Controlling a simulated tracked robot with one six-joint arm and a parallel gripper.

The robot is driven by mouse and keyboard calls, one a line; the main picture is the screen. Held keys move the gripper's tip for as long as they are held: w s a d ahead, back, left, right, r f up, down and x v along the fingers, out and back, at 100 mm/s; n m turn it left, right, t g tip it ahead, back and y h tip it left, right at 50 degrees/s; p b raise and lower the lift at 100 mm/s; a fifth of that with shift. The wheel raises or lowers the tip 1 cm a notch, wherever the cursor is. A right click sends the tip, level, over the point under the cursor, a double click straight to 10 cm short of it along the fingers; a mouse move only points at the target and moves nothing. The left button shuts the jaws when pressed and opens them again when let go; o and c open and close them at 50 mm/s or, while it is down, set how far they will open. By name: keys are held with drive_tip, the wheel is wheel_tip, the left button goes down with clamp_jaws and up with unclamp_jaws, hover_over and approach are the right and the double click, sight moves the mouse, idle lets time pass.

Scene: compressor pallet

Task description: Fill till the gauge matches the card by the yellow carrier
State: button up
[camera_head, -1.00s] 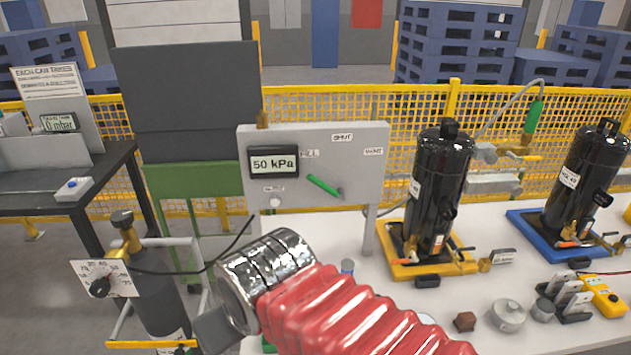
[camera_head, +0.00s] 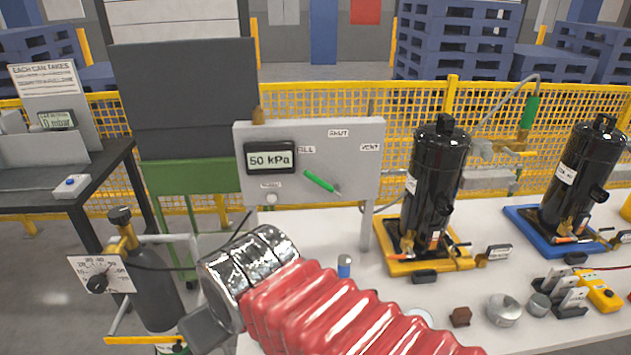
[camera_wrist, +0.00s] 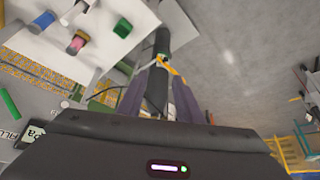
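The gauge (camera_head: 270,158) on the upright grey panel (camera_head: 355,190) reads 50 kPa. A green lever (camera_head: 320,181) on the panel slants up-left towards the FILL label; SHUT and VENT labels are above and right. The yellow carrier (camera_head: 455,262) holds an upright black compressor (camera_head: 435,190). A small card (camera_head: 499,251) stands at its right front corner; its text is too small to read. My gripper (camera_wrist: 160,78) shows two fingers apart with nothing visibly held between them. In the head view only its grey side shows, left of the red sleeve, apart from the lever.
A grey gas bottle (camera_head: 152,295) with a dial plate (camera_head: 101,274) stands at the left; it lies beyond my fingers in the wrist view. A blue carrier (camera_head: 525,222) holds a second compressor (camera_head: 585,175). Small parts lie at the white table's (camera_head: 395,295) front right.

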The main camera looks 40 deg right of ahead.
drive_tip(key=w+d+t+h, duration=0.3)
drive_tip(key=w+d, duration=0.6)
drive_tip(key=d, duration=0.2)
drive_tip(key=n+t+h, duration=0.4)
drive_tip(key=n+t, duration=0.1)
drive_tip(key=t, duration=0.3)
approach(317, 182)
drive_tip(key=v, duration=0.3)
drive_tip(key=shift+w+d, duration=0.1)
drive_tip(key=shift+w, duration=0.05)
drive_tip(key=x, duration=1.3)
drive_tip(key=shift+w, duration=0.3)
clamp_jaws()
